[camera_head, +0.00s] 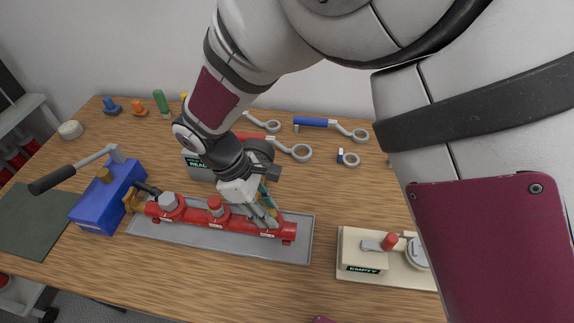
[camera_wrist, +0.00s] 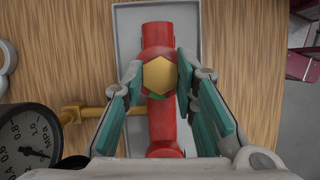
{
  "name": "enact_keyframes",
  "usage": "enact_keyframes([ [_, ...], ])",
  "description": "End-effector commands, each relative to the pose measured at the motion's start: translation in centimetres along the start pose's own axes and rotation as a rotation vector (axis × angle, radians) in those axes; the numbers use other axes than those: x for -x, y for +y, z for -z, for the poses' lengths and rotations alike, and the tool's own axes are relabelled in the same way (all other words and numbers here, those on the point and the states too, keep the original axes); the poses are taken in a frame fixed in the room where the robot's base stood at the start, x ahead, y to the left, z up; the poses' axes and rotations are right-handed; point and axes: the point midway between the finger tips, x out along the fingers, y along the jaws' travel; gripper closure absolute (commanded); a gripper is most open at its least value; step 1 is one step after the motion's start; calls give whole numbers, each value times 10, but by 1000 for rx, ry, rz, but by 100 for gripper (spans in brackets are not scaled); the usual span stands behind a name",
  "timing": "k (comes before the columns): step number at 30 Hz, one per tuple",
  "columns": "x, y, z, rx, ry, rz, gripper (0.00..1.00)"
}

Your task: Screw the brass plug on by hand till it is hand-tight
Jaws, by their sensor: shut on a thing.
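The brass plug (camera_wrist: 160,75) shows in the wrist view as a yellow hexagonal head, seen from above on the red pipe (camera_wrist: 156,37). My gripper (camera_wrist: 159,82) has its teal-padded fingers on either side of the plug, shut on it. In the head view, my gripper (camera_head: 268,220) reaches down to the right part of the red pipe (camera_head: 190,214), and its fingers mostly hide the plug. The pipe lies along a grey tray (camera_head: 304,228). I cannot tell how deep the plug sits in its port.
A blue pump box (camera_head: 92,212) with a long handle (camera_head: 52,179) stands left of the tray. A beige stand (camera_head: 345,243) marked EMPTY is at the right. Several wrenches (camera_head: 313,122) lie behind. A pressure gauge (camera_wrist: 30,140) shows in the wrist view.

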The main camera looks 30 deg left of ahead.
Motion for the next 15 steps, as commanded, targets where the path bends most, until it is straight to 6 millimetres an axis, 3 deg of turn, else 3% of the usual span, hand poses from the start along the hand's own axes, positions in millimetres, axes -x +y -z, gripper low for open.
enact_keyframes([
  [6, 3, 2, -1, -18, 0, 3, 100],
  [15, 3, 3, -1, -255, 1, 101, 100],
])
